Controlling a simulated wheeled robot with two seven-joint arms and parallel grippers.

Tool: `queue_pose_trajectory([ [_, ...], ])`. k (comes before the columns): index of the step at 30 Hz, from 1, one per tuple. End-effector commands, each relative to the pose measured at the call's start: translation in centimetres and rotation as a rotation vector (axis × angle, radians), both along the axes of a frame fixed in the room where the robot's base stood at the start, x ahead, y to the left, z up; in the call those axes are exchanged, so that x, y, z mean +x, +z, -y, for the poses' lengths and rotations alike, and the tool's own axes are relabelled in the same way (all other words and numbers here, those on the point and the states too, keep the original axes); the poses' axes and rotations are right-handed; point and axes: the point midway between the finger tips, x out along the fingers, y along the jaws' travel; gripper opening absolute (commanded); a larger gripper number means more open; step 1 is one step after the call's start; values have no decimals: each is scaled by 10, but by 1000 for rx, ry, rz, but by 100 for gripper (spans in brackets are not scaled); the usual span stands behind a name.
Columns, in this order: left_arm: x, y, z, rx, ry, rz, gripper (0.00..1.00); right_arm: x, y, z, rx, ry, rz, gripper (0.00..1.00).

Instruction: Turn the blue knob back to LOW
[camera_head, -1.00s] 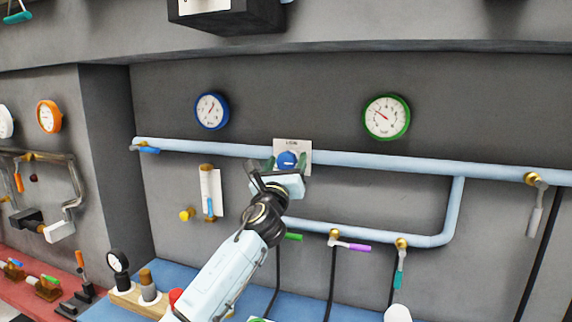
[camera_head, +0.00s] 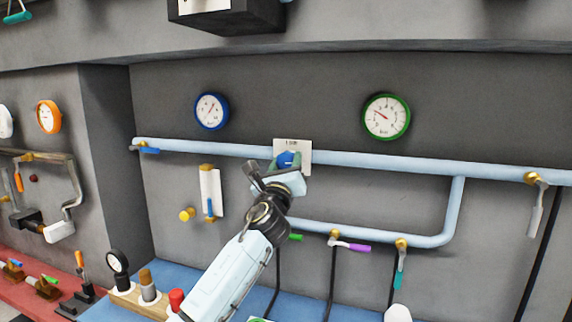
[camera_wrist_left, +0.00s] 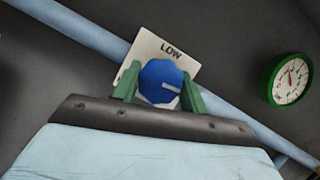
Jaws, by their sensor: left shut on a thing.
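The blue knob (camera_head: 287,159) sits on a white plate (camera_head: 305,148) on the wall, at the light blue pipe. In the left wrist view the knob (camera_wrist_left: 161,82) has a pale pointer mark aimed to the right, and the plate (camera_wrist_left: 147,47) reads LOW at its top edge. My left gripper (camera_head: 287,166) is shut on the knob, with one green finger on each side of it. In the left wrist view the gripper (camera_wrist_left: 160,84) is tilted relative to the plate, and its body hides the plate's lower part. The right gripper is not in view.
A blue gauge (camera_head: 211,111) and a green gauge (camera_head: 386,117) hang above the light blue pipe (camera_head: 400,163). Below are a purple-handled valve (camera_head: 352,246), a teal-handled valve (camera_head: 400,262) and a yellow knob (camera_head: 187,214). A red button (camera_head: 176,299) stands on the bench, beside my left arm.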

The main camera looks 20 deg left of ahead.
Motion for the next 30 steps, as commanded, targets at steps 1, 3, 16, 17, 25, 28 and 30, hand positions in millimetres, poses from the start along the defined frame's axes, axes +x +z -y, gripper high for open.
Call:
queue_pose_trajectory([
  [1,0,0,1,-34,0,-1,20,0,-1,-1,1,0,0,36],
  [3,0,0,1,-89,-1,-3,20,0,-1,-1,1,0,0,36],
  [16,0,2,2,-495,-1,-18,20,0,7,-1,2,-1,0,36],
  [17,0,2,2,-522,0,-19,20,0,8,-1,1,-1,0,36],
  [25,0,3,3,-780,0,-29,20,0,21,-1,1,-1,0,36],
  [28,0,4,2,-874,0,-32,20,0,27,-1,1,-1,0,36],
  [30,0,4,3,-941,0,-34,20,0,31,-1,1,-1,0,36],
])
